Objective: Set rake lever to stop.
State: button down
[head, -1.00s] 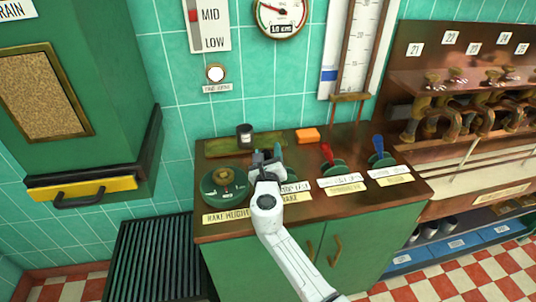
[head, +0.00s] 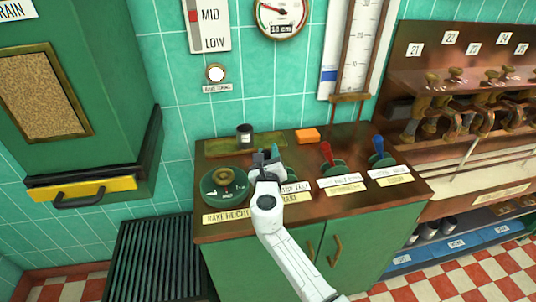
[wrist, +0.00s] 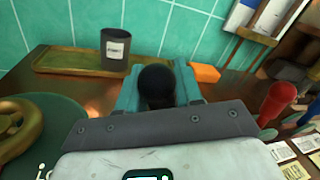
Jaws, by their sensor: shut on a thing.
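The rake lever's black knob (wrist: 157,84) stands between the teal fingers of my gripper (wrist: 160,95) in the wrist view. The fingers are shut on it, one on each side. In the head view my gripper (head: 268,163) is over the left part of the console, above the RAKE label (head: 291,197). My gripper hides most of the lever and its base there, so its exact setting cannot be told. A white plate reading about "STOP RAKE" (head: 295,187) shows just right of my wrist.
The rake height dial (head: 224,185) is close on the left. Red (head: 327,154) and blue (head: 378,146) levers stand to the right. A dark cup (head: 244,134) on a tray and an orange block (head: 307,135) are behind. A round white button (head: 215,73) is on the wall.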

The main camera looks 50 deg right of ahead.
jog(key=shift+s+d+r+m+p, duration=0.1)
jog(key=shift+d+r+m+p, duration=0.05)
jog(key=shift+r+m+p, duration=0.15)
jog(key=s+d+m+p, duration=0.1)
jog(key=d+m+p, duration=0.1)
jog(key=m, duration=0.1)
jog(key=shift+s+d+r+y+p, duration=0.3)
jog(key=shift+s+r+y, duration=0.05)
jog(key=shift+s+y, duration=0.05)
jog(key=shift+s+d+f+m, duration=0.25)
jog(key=shift+d+m, duration=0.15)
jog(key=shift+m, duration=0.3)
jog(key=shift+y, duration=0.3)
jog(key=c, duration=0.8)
grip_release()
jog(key=v, duration=1)
jog(key=shift+s+a+r, duration=0.1)
jog(key=shift+s+a, duration=0.1)
jog(key=shift+a, duration=0.15)
